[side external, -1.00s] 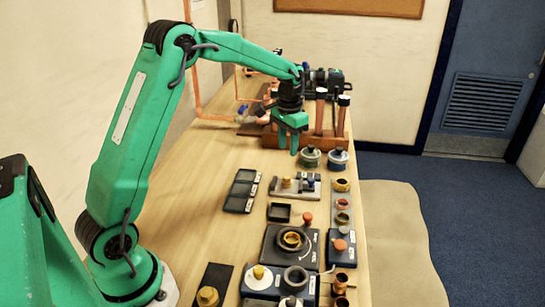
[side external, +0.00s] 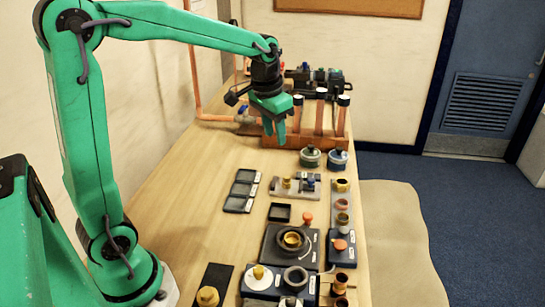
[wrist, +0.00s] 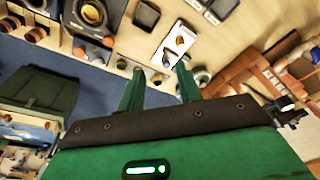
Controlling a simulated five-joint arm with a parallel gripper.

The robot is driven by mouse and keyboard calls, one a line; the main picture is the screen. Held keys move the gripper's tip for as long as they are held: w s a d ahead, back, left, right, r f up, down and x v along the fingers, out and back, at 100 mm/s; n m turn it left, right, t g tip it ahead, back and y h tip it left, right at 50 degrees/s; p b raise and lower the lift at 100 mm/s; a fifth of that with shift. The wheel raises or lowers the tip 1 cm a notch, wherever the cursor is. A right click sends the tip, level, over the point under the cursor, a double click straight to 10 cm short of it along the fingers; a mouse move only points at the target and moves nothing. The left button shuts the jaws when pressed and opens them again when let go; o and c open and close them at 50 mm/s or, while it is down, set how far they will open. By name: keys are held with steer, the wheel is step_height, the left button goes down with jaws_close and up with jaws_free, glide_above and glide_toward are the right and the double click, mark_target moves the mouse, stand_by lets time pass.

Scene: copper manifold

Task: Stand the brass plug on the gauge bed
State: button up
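A small brass plug-like piece (side external: 287,182) stands upright on a pale grey plate (side external: 278,193), with a dark blue piece to its right; I take this plate for the gauge bed but cannot be sure. In the wrist view a brass-coloured piece (wrist: 180,40) shows on the pale plate (wrist: 172,58), just beyond my fingertips. Another brass knob-like piece (side external: 208,296) stands on a black plate at the front. My gripper (side external: 275,138) is raised behind the grey plate, near the copper pipe rack. In the wrist view its fingers (wrist: 160,68) are apart with nothing between them.
A rack with upright copper pipes (side external: 319,118) stands behind. Two round lidded pieces (side external: 310,156) sit before it. A row of dark trays (side external: 242,190) lies left of the grey plate. Crowded fixtures (side external: 292,241) fill the front right; the left side of the bench is bare.

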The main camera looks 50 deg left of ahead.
steer(key=s+d+t, duration=0.1)
steer(key=s+d, duration=0.2)
steer(key=s, duration=0.6)
steer(key=s+d+r+t, duration=0.1)
steer(key=s+d+t, duration=0.1)
steer(key=s, duration=0.7)
steer(key=shift+s+d+r+t, duration=0.2)
steer(key=shift+d+t, duration=0.1)
steer(key=shift+d, duration=0.2)
